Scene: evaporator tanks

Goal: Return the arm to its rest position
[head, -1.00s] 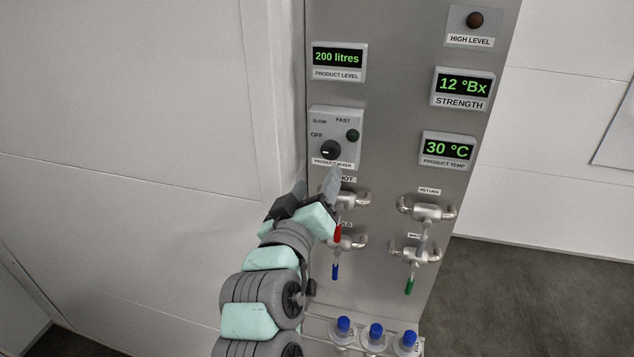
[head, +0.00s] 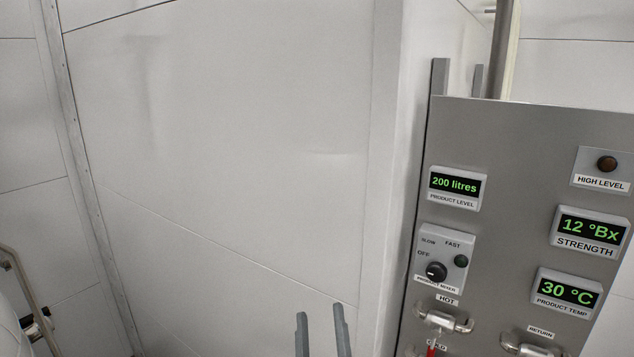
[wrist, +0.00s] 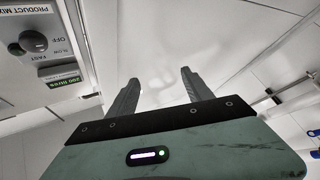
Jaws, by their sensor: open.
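My gripper (head: 321,318) shows at the bottom edge of the head view as two grey fingers, apart and empty. It is left of the control panel (head: 520,130), in front of the white wall, and touches nothing I can see. In the wrist view its two fingers (wrist: 163,88) are spread with nothing between them. The rest of my arm is hidden below the head view.
The product mixer box (head: 446,257), with its knob at OFF, is right of my gripper, above the hot valve (head: 445,319). Displays read 200 litres, 12 °Bx and 30 °C. A metal rail (head: 28,290) stands at the lower left. White wall (head: 230,130) fills the middle.

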